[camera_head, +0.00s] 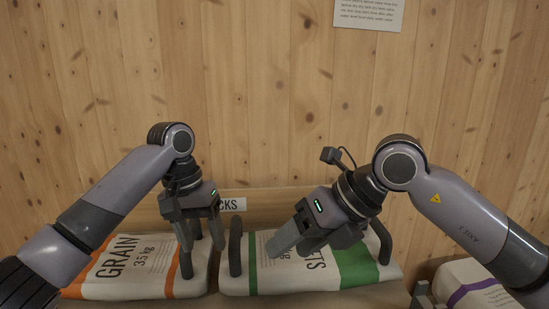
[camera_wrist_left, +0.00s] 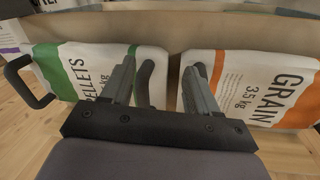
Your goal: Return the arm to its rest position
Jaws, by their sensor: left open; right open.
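My left gripper (camera_head: 203,254) is open and empty, fingers pointing down above the right end of the grain sack. In the left wrist view its two fingers (camera_wrist_left: 160,72) stand apart, with the gap between the two sacks behind them. The white grain sack (camera_head: 120,266) has an orange stripe and lies at the left; it also shows in the left wrist view (camera_wrist_left: 256,77). My right gripper (camera_head: 290,247) is open over the white, green-striped pellets sack (camera_head: 352,262), partly hiding it. That sack also shows in the left wrist view (camera_wrist_left: 95,68).
Dark curved handles (camera_head: 235,247) stand at the sack ends, close to both grippers. A purple-striped sack (camera_head: 468,280) lies at the lower right. A wooden wall (camera_head: 270,80) with a paper notice (camera_head: 369,12) rises behind. A label (camera_head: 232,204) sits behind the sacks. The space above the arms is clear.

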